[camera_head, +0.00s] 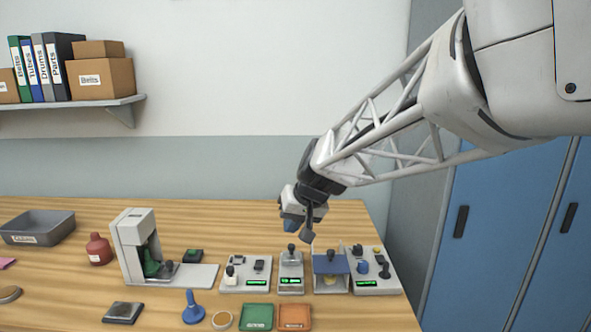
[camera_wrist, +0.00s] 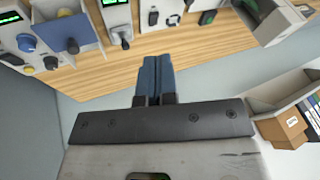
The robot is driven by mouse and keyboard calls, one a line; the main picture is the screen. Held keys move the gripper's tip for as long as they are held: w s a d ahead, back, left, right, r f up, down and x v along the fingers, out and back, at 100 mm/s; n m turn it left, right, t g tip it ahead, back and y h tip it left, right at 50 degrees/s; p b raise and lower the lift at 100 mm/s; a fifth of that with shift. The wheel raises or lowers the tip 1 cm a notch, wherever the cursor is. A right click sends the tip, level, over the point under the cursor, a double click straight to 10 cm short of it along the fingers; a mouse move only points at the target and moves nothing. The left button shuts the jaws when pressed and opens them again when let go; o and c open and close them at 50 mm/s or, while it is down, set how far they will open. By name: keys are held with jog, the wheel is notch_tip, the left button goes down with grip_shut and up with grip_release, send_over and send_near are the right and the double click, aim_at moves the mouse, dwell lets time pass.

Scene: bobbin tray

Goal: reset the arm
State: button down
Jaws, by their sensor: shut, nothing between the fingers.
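My gripper (camera_head: 293,222) hangs at the end of my arm above the back edge of the table, behind the row of small devices. In the wrist view its blue fingers (camera_wrist: 154,78) are pressed together with nothing between them. The wooden table (camera_head: 90,294) lies below and in front of it. The gripper is apart from the devices. No bobbin can be told for certain in either view.
Small devices with green displays (camera_head: 291,285) stand at the table's right, beside a grey-white machine (camera_head: 128,240). Blue lockers (camera_head: 500,215) are at right.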

jog(key=s+d+f+m+h, duration=0.1)
jog(key=s+d+f+h, duration=0.1)
jog(key=s+d, duration=0.7)
jog(key=s+d+f+m+h, duration=0.1)
jog(key=s+d, duration=0.9)
jog(key=s, duration=1.1)
jog(key=shift+d+f+m+g+h, duration=0.2)
jog(key=shift+f+m+g+h, duration=0.15)
jog(key=shift+h, duration=0.55)
jog(key=c, duration=1.8)
grip_release()
